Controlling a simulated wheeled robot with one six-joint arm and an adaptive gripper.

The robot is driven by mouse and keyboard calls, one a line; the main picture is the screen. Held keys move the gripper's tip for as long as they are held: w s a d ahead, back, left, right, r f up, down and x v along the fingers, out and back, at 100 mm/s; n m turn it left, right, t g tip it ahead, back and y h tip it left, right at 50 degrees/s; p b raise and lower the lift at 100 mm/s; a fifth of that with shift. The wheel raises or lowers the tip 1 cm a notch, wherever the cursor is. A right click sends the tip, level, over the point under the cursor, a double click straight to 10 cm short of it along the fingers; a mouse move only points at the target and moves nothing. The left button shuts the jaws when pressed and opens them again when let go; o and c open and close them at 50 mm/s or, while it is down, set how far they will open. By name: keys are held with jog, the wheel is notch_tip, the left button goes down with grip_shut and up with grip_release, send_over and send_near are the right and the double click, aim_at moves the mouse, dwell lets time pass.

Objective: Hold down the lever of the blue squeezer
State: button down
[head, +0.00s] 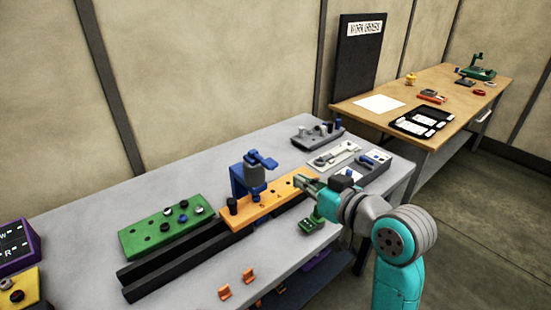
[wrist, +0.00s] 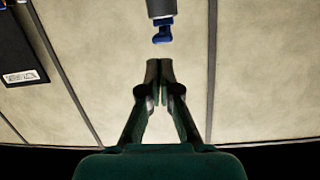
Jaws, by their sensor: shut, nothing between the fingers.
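The blue squeezer (head: 238,180) stands upright behind the orange plate (head: 270,203), with a grey body and a blue lever (head: 262,160) sticking out at its top, towards the right. My gripper (head: 299,180) is to the right of the squeezer, over the right part of the orange plate, and apart from the lever. In the wrist view, my gripper (wrist: 160,64) has its fingers together with nothing between them. A blue piece under a grey cylinder, seemingly part of the squeezer (wrist: 163,30), shows just beyond the fingertips, with a gap.
A green plate (head: 165,232) with several knobs lies left on the grey table (head: 110,197). Black rails (head: 190,268) run in front. Grey trays (head: 333,155) stand at the right. Small orange clips (head: 225,293) lie at the front. A wooden table (head: 385,88) stands behind.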

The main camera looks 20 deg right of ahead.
notch_tip(320, 180, up, 7)
jog(key=n+y, duration=0.1)
jog(key=n, duration=0.1)
jog(key=shift+w+d+g, duration=0.15)
jog(key=shift+g, duration=0.15)
jog(key=shift+w, duration=0.1)
send_near(262, 159)
jog(key=w+a+r, duration=0.2)
jog(key=w+r, duration=0.2)
jog(key=shift+w+d+f, duration=0.1)
jog(key=shift+w+f, duration=0.05)
jog(key=shift+f, duration=1.8)
